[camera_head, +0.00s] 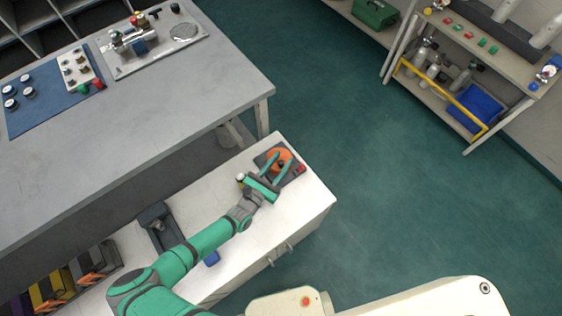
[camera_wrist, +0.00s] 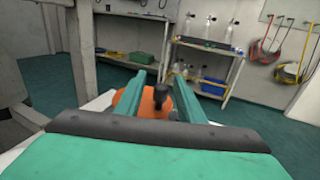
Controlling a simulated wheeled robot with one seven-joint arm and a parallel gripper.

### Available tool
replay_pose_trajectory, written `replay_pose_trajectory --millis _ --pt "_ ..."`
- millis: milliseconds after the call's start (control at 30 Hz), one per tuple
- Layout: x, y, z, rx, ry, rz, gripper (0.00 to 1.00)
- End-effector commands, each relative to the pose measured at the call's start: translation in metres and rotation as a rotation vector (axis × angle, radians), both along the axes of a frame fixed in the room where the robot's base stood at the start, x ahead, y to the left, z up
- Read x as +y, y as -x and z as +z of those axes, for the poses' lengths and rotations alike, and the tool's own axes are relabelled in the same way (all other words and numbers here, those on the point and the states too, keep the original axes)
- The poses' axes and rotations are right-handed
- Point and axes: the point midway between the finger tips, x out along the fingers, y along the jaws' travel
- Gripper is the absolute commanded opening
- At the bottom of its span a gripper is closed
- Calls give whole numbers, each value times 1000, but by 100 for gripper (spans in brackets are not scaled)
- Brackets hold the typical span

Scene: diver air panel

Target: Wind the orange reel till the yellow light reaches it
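The orange reel (camera_head: 279,160) sits on a dark base (camera_head: 265,158) near the far right corner of the white cabinet top. It also shows in the wrist view (camera_wrist: 130,102), with a dark upright knob (camera_wrist: 160,97) on it. My gripper (camera_head: 282,167) reaches over the reel with its two green fingers spread apart. In the wrist view my fingers (camera_wrist: 160,92) stand on either side of the knob, with gaps between. I cannot tell whether they touch the reel. A small red part (camera_head: 300,169) lies at the base's right edge. I cannot make out a yellow light.
Shelving with a blue crate (camera_head: 478,106) is at the right. The green floor between is clear.

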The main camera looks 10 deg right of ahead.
Motion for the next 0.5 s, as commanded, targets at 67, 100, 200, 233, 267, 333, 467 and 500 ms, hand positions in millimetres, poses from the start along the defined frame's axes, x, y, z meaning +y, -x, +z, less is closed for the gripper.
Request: replay_pose_trajectory --millis 67,100,200,233,267,333,467,500 --pt "0 1 0 1 1 -1 35" --pt "-1 1 0 1 0 -1 35" --pt "0 2 -1 1 0 -1 35" --pt "1 2 -1 1 -1 -1 35" --pt "3 3 -1 1 -1 -1 35" --pt "8 8 -1 1 -1 0 35" --pt "25 21 0 1 -1 1 35" --pt "30 27 -1 2 -4 0 35"
